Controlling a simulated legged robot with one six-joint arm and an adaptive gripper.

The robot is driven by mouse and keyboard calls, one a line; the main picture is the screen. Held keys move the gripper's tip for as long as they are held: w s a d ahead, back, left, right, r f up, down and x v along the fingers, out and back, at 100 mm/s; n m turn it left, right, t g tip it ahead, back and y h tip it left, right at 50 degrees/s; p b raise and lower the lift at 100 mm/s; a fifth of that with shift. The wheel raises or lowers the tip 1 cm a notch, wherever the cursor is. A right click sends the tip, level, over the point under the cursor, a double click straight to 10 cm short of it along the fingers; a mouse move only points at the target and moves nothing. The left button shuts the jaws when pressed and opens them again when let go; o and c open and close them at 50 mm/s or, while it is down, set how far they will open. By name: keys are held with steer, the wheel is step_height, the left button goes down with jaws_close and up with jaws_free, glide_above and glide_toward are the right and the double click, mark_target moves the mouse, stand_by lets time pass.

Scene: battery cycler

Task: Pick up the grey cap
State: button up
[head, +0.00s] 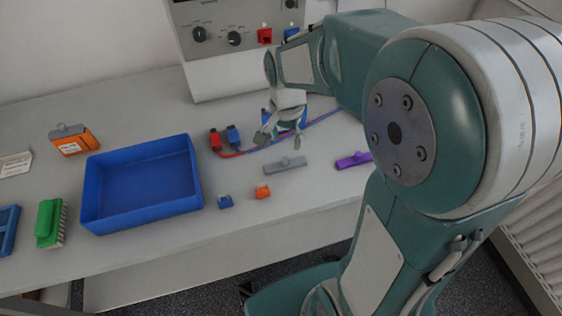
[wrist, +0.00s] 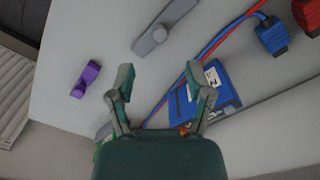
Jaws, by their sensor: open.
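The grey cap (head: 285,164) is a flat, elongated piece with a raised middle, lying on the bench in front of my gripper in the head view. In the wrist view the grey cap (wrist: 163,30) lies beyond my fingertips, near the top. My gripper (head: 280,139) is open and empty above the bench, its fingers pointing down. In the wrist view my gripper (wrist: 160,80) has its two fingers spread, with bare bench between the tips. The cap is apart from both fingers.
A blue labelled block (wrist: 213,96) lies beside my right finger in the wrist view. Red and blue leads run past it to two plugs (head: 225,138). A similar purple piece (head: 354,160), small blue (head: 225,201) and orange (head: 263,192) pieces and a blue tray (head: 143,226) are nearby.

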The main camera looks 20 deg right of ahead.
mark_target(285, 159)
step_height(285, 159, down, 8)
steer(key=shift+f, duration=0.1)
jaws_close()
stand_by(0.4)
